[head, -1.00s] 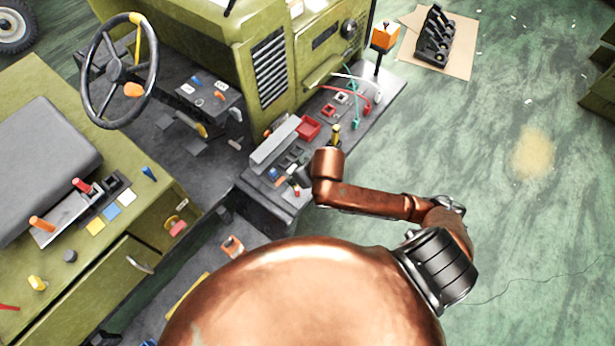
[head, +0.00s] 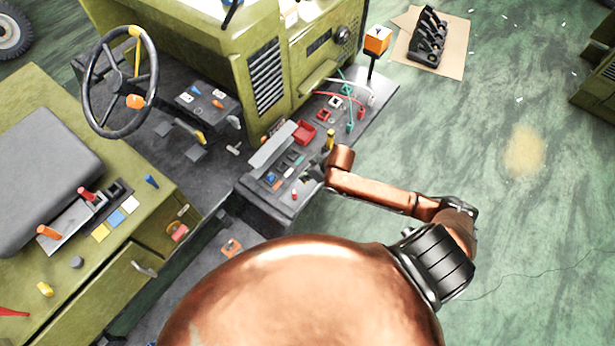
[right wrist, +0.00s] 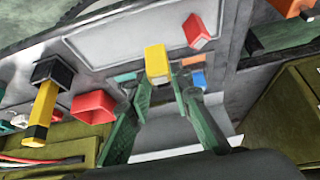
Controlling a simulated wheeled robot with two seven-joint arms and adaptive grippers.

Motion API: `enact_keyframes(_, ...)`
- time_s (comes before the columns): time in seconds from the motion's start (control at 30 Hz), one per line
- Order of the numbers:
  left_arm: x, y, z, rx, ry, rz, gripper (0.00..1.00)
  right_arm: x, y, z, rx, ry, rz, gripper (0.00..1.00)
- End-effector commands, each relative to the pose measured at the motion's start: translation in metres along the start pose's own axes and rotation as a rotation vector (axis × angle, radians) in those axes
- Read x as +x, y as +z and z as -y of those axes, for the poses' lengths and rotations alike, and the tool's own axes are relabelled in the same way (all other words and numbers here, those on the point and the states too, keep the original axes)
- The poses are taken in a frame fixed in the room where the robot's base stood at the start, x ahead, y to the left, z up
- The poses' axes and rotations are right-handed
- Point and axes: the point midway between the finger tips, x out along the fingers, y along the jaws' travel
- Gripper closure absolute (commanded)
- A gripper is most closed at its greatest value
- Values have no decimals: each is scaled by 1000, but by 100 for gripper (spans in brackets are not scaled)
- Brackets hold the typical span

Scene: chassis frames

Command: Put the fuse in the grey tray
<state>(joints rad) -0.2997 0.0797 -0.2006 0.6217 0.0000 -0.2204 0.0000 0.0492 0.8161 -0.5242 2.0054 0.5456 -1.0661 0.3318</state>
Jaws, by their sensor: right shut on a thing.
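In the right wrist view, my right gripper (right wrist: 166,98) is shut on a yellow fuse (right wrist: 157,64) with a pale end, held at its fingertips. In the head view this gripper (head: 311,174) is mostly hidden by my copper wrist, at the near end of the bench, and the fuse cannot be made out. A shallow, pale grey rimmed surface, which looks like the grey tray (right wrist: 120,42), lies beyond the fuse in the wrist view. I cannot tell whether the fuse touches it. A red block (right wrist: 196,32) lies at its edge. My left gripper is not in view.
A long grey box (head: 273,147), a red bin (head: 304,132) and a yellow-and-black upright handle (right wrist: 42,112) stand close by on the bench. Coloured blocks sit in a row beside the box. An orange lamp on a post (head: 376,42) stands behind. Open floor lies right.

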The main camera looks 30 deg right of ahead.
Motion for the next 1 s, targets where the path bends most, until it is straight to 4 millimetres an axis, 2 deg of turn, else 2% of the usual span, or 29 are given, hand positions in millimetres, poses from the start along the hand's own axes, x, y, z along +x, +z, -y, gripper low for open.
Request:
enact_keyframes(0.27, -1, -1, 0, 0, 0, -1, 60, 21, 3, -15, 2, 0, 0, 97)
enact_keyframes(0.5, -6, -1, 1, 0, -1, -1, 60, 45, 17, -13, 0, -1, 0, 97)
enact_keyframes(0.87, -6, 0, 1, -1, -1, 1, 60, 48, 20, -13, 0, 0, 0, 97)
enact_keyframes(0.9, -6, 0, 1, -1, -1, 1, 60, 48, 20, -14, 0, 0, 0, 78)
enact_keyframes(1.0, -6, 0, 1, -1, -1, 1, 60, 48, 20, -14, 0, 0, 0, 72)
